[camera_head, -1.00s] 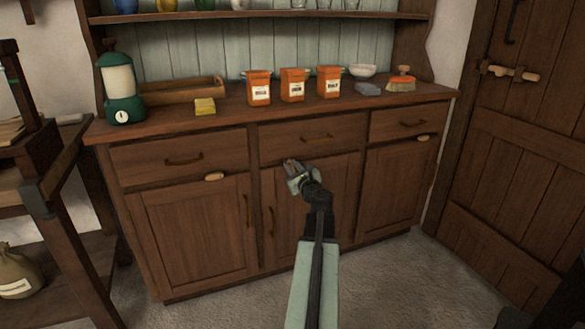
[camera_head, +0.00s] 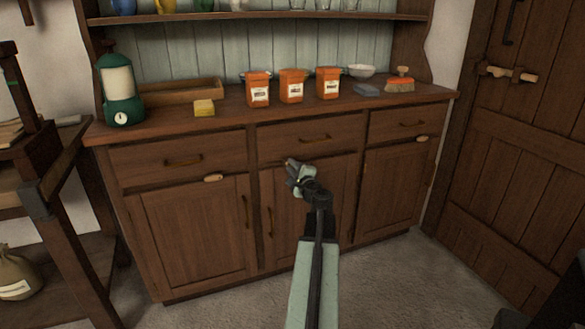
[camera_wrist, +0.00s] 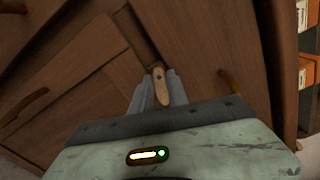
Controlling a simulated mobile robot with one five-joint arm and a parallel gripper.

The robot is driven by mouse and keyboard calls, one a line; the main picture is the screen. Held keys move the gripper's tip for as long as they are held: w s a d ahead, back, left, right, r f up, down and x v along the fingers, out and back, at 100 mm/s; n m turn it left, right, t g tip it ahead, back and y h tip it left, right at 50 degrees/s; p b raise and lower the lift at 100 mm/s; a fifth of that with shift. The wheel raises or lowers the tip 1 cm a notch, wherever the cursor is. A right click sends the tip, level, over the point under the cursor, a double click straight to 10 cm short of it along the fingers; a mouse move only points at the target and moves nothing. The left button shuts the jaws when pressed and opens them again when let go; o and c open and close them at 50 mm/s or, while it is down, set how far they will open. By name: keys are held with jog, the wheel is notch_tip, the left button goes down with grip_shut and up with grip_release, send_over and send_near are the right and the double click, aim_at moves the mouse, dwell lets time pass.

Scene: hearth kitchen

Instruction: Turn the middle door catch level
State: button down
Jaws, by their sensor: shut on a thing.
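The middle door catch (camera_wrist: 161,88) is a small light wooden piece, seen in the wrist view between the fingers of my gripper (camera_wrist: 158,84). My gripper (camera_head: 292,167) is shut on the catch at the top of the middle door (camera_head: 325,190). In the head view the gripper hides most of the catch, so its exact angle there cannot be told. In the wrist view the catch lies along the line of my fingers. The left door catch (camera_head: 213,178) and the right door catch (camera_head: 422,139) both lie about level.
Drawers with bar handles (camera_head: 314,138) run above the doors. The counter holds a green lantern (camera_head: 121,90), a wooden tray (camera_head: 180,92), a yellow block (camera_head: 204,108), orange canisters (camera_head: 291,86), a bowl and a brush. A dark wooden rack (camera_head: 45,200) stands at left.

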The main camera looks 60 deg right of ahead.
jog(key=shift+s+n, duration=0.15)
jog(key=shift+n, duration=1.75)
jog(key=c, duration=1.3)
grip_release()
jog(key=shift+r, duration=0.1)
jog(key=v, duration=0.7)
jog(key=shift+s+a, duration=0.2)
jog(key=shift+s, duration=0.1)
